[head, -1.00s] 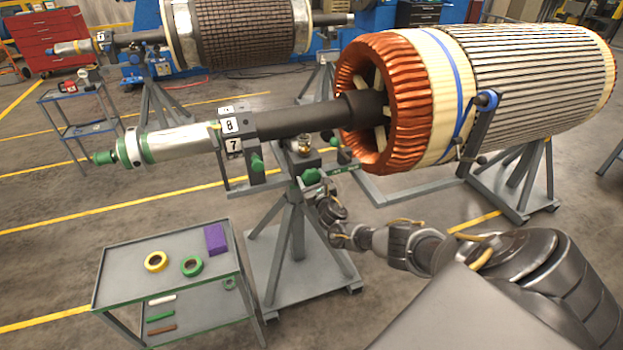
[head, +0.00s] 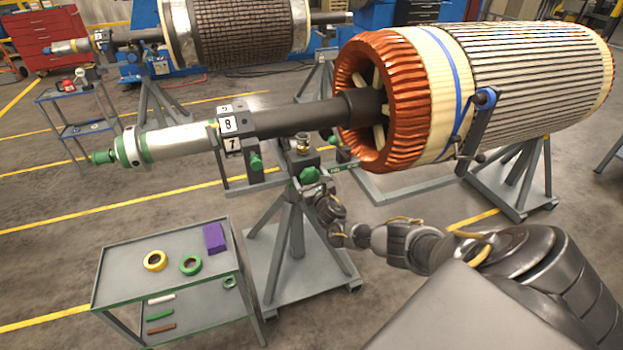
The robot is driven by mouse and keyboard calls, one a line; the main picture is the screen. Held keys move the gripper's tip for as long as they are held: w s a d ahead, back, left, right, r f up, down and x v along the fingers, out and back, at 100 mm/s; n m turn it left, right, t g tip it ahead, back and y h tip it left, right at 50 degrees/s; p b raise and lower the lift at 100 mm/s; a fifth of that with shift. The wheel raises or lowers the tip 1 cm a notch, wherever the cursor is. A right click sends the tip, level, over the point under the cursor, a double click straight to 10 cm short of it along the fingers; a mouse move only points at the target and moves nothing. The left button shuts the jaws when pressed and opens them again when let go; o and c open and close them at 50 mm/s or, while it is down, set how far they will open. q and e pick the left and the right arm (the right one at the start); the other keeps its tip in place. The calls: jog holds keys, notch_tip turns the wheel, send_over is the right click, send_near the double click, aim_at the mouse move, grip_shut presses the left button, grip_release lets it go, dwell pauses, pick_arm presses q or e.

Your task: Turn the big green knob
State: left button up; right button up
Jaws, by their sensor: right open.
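A big green knob (head: 310,174) sits on the front of the rotor stand (head: 293,225), below the dark shaft. My right gripper (head: 318,190) is just below the knob, its fingers pointing up toward it. The gripper is open. The fingertips are small here, and I cannot tell whether they touch the knob. A smaller green knob (head: 255,162) is on the block to the left, and another green part (head: 334,141) is to the upper right. My left gripper is not in view.
The copper-wound rotor (head: 540,75) rests on the stands above my right arm. A grey cart (head: 125,262) with tape rolls (head: 190,265) and a purple box (head: 214,238) stands at the lower left. Open floor lies between the cart and the rear stand.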

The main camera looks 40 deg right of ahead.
jog(key=v, duration=1.1)
jog(key=shift+p, duration=0.45)
jog(key=shift+w, duration=0.1)
jog(key=s+a+f+m+g+y, duration=0.1)
jog(key=s+f+m+g, duration=0.25)
jog(key=f+m, duration=0.55)
jog(key=s+a+f+m+g+b, duration=0.1)
jog(key=s+f+m+g, duration=0.1)
jog(key=s+f+m, duration=0.6)
jog(key=s+a+f+m+g+y, duration=0.1)
jog(key=f+m+g, duration=0.35)
jog(key=f, duration=0.75)
jog(key=s+a+f+m+g+y+b, duration=0.1)
jog(key=s+a+f+m, duration=0.25)
jog(key=s+f, duration=0.35)
jog(key=s+a+f+m+g+y, duration=0.1)
jog(key=s+a+f+m, duration=0.25)
jog(key=s, duration=0.55)
jog(key=s+a+f+m+g, duration=0.1)
jog(key=s+a+f, duration=0.1)
jog(key=s, duration=0.5)
jog(key=s+a+f+m+g+y+b, duration=0.1)
jog(key=s+a+f, duration=0.2)
jog(key=s+a, duration=0.2)
jog(key=s+a+f+m+g, duration=0.1)
jog(key=s+a, duration=0.3)
jog(key=s, duration=0.7)
jog(key=shift+s+a+f+g+y+b, duration=0.15)
jog(key=shift+s+f+g+y+b, duration=0.25)
jog(key=shift+f, duration=0.4)
